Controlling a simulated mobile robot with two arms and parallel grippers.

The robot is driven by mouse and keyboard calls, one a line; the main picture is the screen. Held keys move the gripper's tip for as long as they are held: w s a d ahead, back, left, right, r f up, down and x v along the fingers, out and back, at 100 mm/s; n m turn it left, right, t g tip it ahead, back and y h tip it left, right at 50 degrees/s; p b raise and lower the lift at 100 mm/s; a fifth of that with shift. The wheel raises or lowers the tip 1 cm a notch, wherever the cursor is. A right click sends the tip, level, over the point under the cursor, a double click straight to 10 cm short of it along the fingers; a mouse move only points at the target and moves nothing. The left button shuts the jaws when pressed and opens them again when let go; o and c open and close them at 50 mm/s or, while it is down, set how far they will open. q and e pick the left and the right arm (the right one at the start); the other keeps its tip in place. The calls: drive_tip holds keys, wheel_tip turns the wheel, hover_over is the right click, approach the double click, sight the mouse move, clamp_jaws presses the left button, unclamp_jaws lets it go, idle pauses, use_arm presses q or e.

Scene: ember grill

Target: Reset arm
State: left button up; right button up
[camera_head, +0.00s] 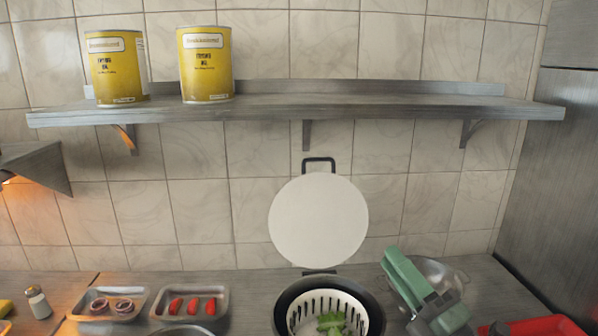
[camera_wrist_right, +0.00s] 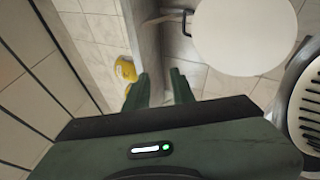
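My right gripper (camera_head: 394,263) is green and shows at the lower right of the head view, raised above the counter and pointing up and to the left. In the right wrist view its two fingers (camera_wrist_right: 159,88) stand apart with nothing between them. My left gripper is not in the head view.
A black pot with a white slotted basket (camera_head: 297,318) holds green leaves beside my right gripper; its round white lid (camera_head: 318,220) stands open. Trays of onion rings (camera_head: 80,305) and red pieces (camera_head: 222,294) lie left. Yellow cans (camera_head: 207,65) stand on a shelf (camera_head: 400,106). A red container (camera_head: 545,327) is at right.

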drive_tip(key=s+d+f+m+g+h, duration=0.2)
drive_tip(key=d+f+m+h, duration=0.15)
drive_tip(key=f+m, duration=0.35)
drive_tip(key=s+d+f+m+g+h, duration=0.2)
drive_tip(key=d+f+m+h, duration=0.1)
drive_tip(key=f+m+h, duration=0.4)
drive_tip(key=s+d+f+m+g+h, duration=0.2)
drive_tip(key=s+d+f+m+h, duration=0.1)
drive_tip(key=f+m, duration=0.4)
drive_tip(key=s+a+f+m+g+y, duration=0.1)
drive_tip(key=s+a+f+m+g, duration=0.15)
drive_tip(key=s+f+g, duration=0.55)
drive_tip(key=s+a+f+m+g+y, duration=0.25)
drive_tip(key=s+f, duration=0.45)
drive_tip(key=s, duration=0.5)
wheel_tip(320, 180, down, 32)
drive_tip(key=s+n+g+b, duration=0.1)
drive_tip(key=s+b, duration=0.1)
drive_tip(key=b, duration=0.4)
drive_tip(key=s+d+f+b, duration=0.1)
drive_tip(key=s+f+b, duration=0.1)
drive_tip(key=s+f, duration=0.6)
drive_tip(key=s+d+f+g+h+b, duration=0.1)
drive_tip(key=s+f+b, duration=0.1)
drive_tip(key=s+f, duration=0.6)
wheel_tip(320, 180, down, 4)
drive_tip(key=shift+d, duration=0.35)
